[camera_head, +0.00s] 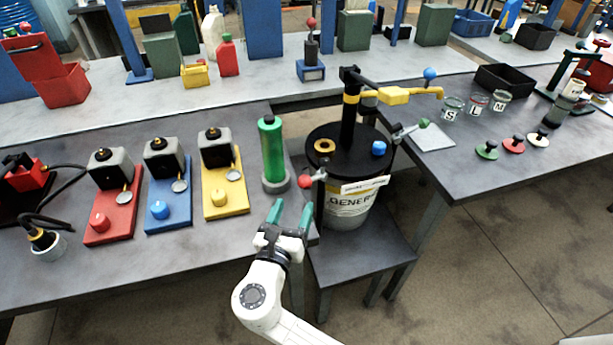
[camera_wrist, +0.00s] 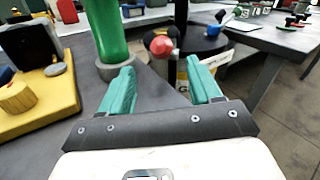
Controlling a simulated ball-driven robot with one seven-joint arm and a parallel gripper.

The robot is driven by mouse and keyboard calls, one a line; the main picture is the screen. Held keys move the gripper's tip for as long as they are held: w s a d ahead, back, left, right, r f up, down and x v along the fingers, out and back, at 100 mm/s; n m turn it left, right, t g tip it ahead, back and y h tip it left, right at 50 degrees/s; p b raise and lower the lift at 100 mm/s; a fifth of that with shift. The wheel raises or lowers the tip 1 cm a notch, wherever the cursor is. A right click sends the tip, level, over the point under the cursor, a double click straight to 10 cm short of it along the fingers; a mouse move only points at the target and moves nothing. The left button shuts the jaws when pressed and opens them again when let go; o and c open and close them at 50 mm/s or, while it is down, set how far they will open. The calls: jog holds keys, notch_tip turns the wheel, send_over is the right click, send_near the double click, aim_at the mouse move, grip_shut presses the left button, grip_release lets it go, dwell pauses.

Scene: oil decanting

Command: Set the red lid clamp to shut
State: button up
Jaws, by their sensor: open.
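The red lid clamp has a red ball knob (camera_head: 305,181) on a short dark lever, at the front left of the drum's black lid (camera_head: 335,162). The lever joins an upright black post (camera_head: 320,196) beside the drum (camera_head: 350,205). In the wrist view the red knob (camera_wrist: 162,45) stands just beyond and between my fingertips, apart from them. My gripper (camera_head: 291,216), with teal fingers, is open and empty, in front of the clamp and lower in the picture. In the wrist view its fingers (camera_wrist: 160,80) are spread. Whether the clamp presses the lid cannot be told.
A green cylinder (camera_head: 271,150) stands close left of the clamp. A second lever with a green knob (camera_head: 424,123) sits right of the lid. A black pump with a yellow spout (camera_head: 395,95) rises from the lid. Red, blue and yellow stations (camera_head: 228,185) line the left bench.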

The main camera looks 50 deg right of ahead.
aim_at(303, 187)
jog(key=x, duration=0.9)
jog(key=shift+d+p, duration=0.3)
jog(key=shift+d, duration=0.05)
jog(key=shift+c, duration=0.4)
grip_shut()
